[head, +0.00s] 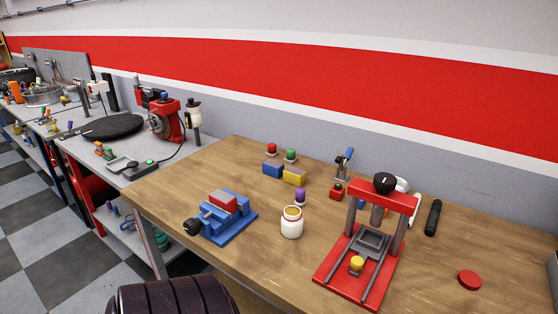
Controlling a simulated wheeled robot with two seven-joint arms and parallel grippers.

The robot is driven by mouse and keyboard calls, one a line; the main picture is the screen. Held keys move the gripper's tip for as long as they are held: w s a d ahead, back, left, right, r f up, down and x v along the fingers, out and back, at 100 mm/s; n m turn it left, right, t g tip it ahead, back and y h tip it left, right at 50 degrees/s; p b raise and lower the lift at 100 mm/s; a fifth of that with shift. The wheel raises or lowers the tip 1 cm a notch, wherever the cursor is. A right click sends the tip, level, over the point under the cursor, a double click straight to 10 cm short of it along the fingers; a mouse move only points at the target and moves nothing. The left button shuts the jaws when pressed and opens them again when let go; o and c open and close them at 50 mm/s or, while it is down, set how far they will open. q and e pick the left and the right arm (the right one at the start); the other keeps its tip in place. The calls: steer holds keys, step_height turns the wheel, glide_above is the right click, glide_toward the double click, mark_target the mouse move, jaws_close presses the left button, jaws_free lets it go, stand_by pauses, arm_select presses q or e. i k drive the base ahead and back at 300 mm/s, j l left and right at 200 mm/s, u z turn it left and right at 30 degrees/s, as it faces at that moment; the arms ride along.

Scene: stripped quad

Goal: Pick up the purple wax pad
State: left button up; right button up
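A small purple object (300,196) with a rounded top stands on the wooden table, behind the white jar (291,224). It is the only clearly purple thing on this table, but it is too small to tell for certain whether it is the wax pad. A flat red disc (469,280) lies at the right of the table. Neither of my grippers is in view.
A red press (365,250) stands front right on the wooden table. A blue vise (222,218) is at the left. Blue (272,170) and yellow (294,177) blocks sit behind. A dark ribbed round object (172,297) is at the bottom edge.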

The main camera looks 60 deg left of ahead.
mark_target(300, 201)
steer(key=u, duration=1.75)
